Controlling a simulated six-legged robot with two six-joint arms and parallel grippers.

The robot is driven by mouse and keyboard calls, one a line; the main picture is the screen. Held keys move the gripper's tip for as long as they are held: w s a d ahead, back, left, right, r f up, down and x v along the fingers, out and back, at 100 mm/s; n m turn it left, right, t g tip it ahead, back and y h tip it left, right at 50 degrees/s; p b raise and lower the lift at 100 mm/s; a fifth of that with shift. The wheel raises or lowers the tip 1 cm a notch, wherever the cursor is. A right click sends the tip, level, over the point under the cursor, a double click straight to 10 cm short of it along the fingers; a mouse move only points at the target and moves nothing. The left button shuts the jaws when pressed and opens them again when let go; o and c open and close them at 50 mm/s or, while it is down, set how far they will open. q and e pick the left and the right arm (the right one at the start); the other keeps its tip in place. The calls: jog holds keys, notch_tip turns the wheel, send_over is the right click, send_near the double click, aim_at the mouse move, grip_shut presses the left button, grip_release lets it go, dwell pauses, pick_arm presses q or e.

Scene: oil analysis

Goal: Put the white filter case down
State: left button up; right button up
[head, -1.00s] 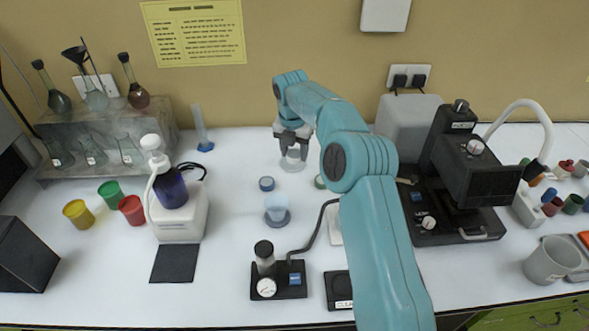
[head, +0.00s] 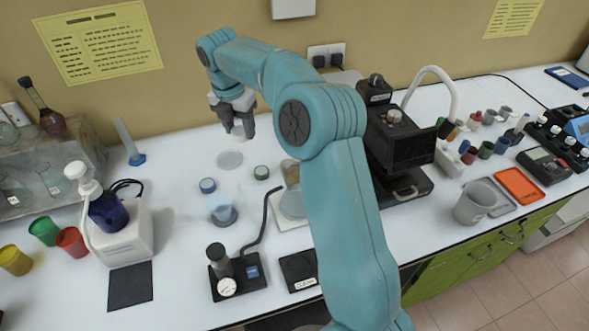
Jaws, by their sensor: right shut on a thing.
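My right gripper (head: 237,131) hangs fingers down above the back of the white bench, left of the picture's middle. It is shut on a small whitish thing, seemingly the white filter case (head: 238,126), mostly hidden by the fingers. A pale round disc (head: 230,160) lies flat on the bench just below the gripper, with a gap between them. My left gripper is out of view.
A blue-topped round piece (head: 207,186), a green-topped one (head: 261,172) and a clear cup (head: 222,211) stand nearby. A black microscope-like instrument (head: 395,140) stands right of my arm. Coloured cups (head: 71,241) stand at left. Bench left of the disc is clear.

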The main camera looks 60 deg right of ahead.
aim_at(297, 174)
jog(key=s+d+r+m+p, duration=0.1)
jog(key=s+d+r+m, duration=0.15)
jog(key=s+r, duration=1.15)
jog(key=f, duration=1.3)
jog(key=s+f, duration=0.1)
jog(key=f, duration=0.6)
jog(key=shift+a+f, duration=0.15)
jog(key=shift+f, duration=0.05)
jog(key=shift+a, duration=0.1)
